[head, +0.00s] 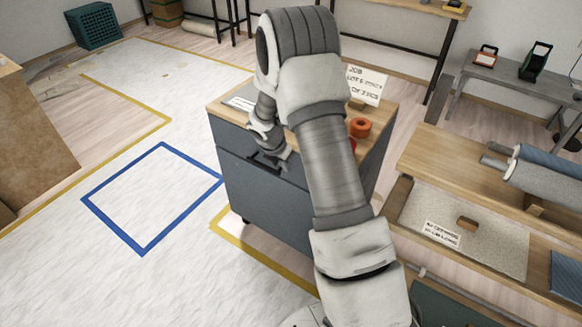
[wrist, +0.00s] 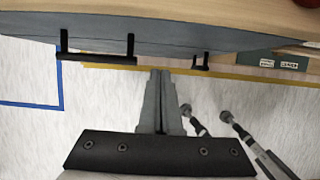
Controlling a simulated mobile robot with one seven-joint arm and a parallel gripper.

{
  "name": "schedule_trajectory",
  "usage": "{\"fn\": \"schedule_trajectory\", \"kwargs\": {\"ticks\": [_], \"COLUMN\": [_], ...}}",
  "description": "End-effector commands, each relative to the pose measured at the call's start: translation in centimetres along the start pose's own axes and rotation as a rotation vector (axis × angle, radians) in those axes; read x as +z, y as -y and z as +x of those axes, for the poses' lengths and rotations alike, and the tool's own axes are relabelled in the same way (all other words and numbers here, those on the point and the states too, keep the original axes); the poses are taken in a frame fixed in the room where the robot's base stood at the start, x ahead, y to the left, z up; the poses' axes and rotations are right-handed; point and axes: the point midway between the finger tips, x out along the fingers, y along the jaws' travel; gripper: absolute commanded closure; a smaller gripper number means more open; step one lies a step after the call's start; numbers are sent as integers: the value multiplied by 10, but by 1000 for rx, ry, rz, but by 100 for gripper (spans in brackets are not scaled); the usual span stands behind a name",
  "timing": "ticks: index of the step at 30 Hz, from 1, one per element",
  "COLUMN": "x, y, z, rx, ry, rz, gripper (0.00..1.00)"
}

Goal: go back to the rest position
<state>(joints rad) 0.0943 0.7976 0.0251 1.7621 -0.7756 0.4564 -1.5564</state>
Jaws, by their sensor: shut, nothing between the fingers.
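My gripper (wrist: 160,74) is shut and empty, its two fingers together in the middle of the wrist view. In the head view my gripper (head: 280,148) is in front of the grey-blue drawer cabinet (head: 258,196), close to a black bar handle (head: 268,163). In the wrist view the fingertips lie just below the cabinet front, between a long black handle (wrist: 95,58) and a shorter one (wrist: 201,64). The fingers appear apart from both handles. My arm hides part of the cabinet and its top.
The cabinet top carries an orange roll (head: 360,127) and a white sign (head: 365,84). A wooden bench with a grey roller (head: 540,180) stands at right. A blue floor square (head: 150,197) at left is empty, with clear floor around it. A brown cabinet (head: 35,140) stands far left.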

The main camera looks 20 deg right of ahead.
Motion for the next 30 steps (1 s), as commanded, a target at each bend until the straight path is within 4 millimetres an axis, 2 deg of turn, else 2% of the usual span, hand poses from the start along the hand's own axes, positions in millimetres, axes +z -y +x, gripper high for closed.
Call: {"fn": "schedule_trajectory", "kwargs": {"ticks": [1, 7, 12, 20, 23, 30], "x": [1, 0, 0, 1, 7, 20], "y": [0, 0, 0, 2, 5, 31], "z": [-17, -52, -67, -77, -102, -202], "rx": [2, 0, -1, 0, 9, 49], "ry": [0, -1, -2, 0, 8, 14], "rz": [0, -1, -1, 24, 107, 495], "gripper": [100, 100, 100, 100, 100, 100]}}
